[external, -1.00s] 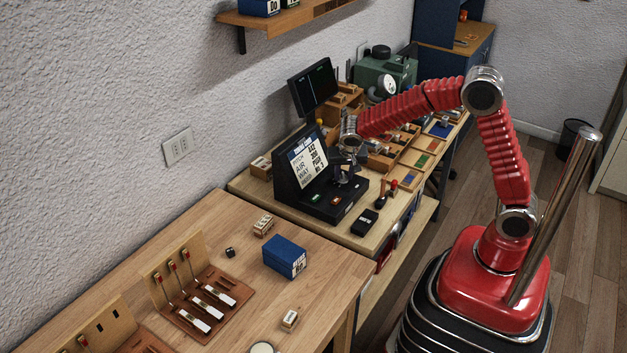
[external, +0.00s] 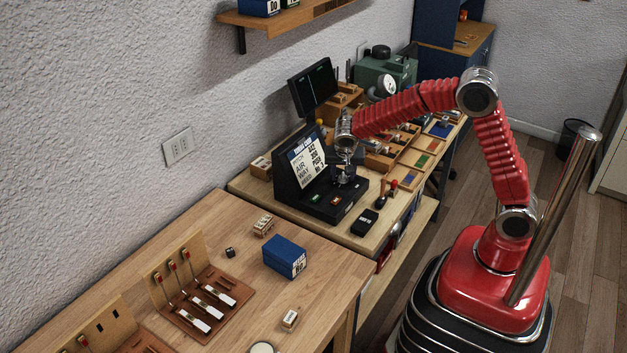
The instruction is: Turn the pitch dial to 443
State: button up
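The black console (external: 291,189) stands on the far bench with a sloped white panel (external: 308,165) that lists pitch, air and way lines. The pitch figure looks like 442, but it is small and I cannot be sure. My gripper (external: 343,181) points down over the right part of the console's flat deck, close to its surface. The pitch dial is not clearly visible; my gripper covers that part of the deck. I cannot tell whether the fingers are open or closed on a dial.
A green button (external: 317,199) and a red button (external: 335,201) sit on the deck's front. A dark monitor (external: 313,90) rises behind. A black box (external: 364,222) and small upright pieces stand to the right. A blue box (external: 285,256) lies on the near bench.

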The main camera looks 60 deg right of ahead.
jog(key=shift+o, duration=0.3)
jog(key=v, duration=1.3)
jog(key=shift+a+r, duration=0.2)
jog(key=shift+r, duration=0.1)
jog(key=shift+s, duration=0.1)
jog(key=s+d+r+n+t+y, duration=0.1)
jog(key=s+n, duration=0.5)
jog(key=s, duration=0.8)
jog(key=s+d+r+n+t+y, duration=0.2)
jog(key=s+d+n, duration=0.2)
jog(key=s, duration=0.9)
jog(key=shift+s+d+n+y, duration=0.2)
jog(key=shift+s+n+y, duration=0.2)
jog(key=shift+n, duration=0.6)
